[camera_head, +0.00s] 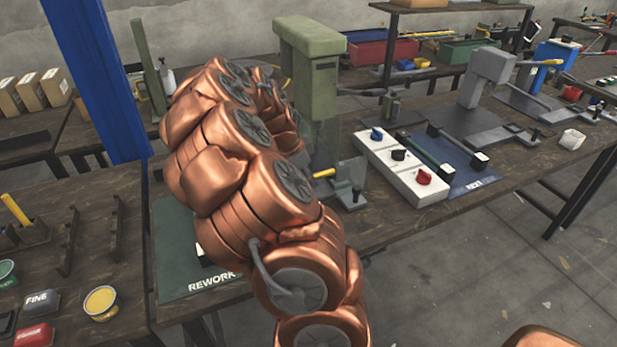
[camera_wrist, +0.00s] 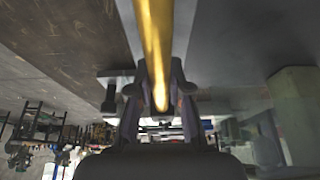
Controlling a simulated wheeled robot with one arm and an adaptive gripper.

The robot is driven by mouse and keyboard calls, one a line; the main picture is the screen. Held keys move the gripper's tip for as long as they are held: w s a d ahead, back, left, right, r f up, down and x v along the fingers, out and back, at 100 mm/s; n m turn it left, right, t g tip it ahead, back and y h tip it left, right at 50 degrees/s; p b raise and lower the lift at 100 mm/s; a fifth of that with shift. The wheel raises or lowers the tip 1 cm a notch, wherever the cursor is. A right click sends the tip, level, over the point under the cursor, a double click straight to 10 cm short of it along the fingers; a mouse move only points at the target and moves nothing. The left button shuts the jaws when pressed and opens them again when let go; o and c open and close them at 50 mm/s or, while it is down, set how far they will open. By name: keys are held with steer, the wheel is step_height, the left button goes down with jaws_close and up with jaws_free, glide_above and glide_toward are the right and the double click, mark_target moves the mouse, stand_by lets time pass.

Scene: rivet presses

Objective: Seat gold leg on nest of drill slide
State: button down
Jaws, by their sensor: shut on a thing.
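In the wrist view my gripper (camera_wrist: 160,82) is shut on the gold leg (camera_wrist: 155,40), a long shiny bar running from the top edge down between the fingers. Grey flat surfaces lie behind the leg, too close and dim to name. In the head view my copper arm hides the gripper and most of the area left of the green press (camera_head: 312,85). A short yellow bar (camera_head: 323,173) shows at the arm's right edge; I cannot tell whether it is the leg or a handle. I cannot make out the drill slide's nest for certain.
A white control box (camera_head: 402,175) with blue, black and red knobs stands right of the green press, beside a blue NEXT mat (camera_head: 470,185). A grey press (camera_head: 487,80) stands farther right. A green REWORK mat (camera_head: 178,250) lies left of my arm. A blue post (camera_head: 100,80) rises behind.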

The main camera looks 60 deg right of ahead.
steer(key=shift+f+b, duration=0.35)
steer(key=shift+f, duration=0.35)
stand_by(0.4)
steer(key=c, duration=1)
jaws_free()
steer(key=v, duration=1.1)
steer(key=shift+r, duration=0.1)
steer(key=shift+a+r, duration=0.15)
steer(key=shift+r, duration=0.25)
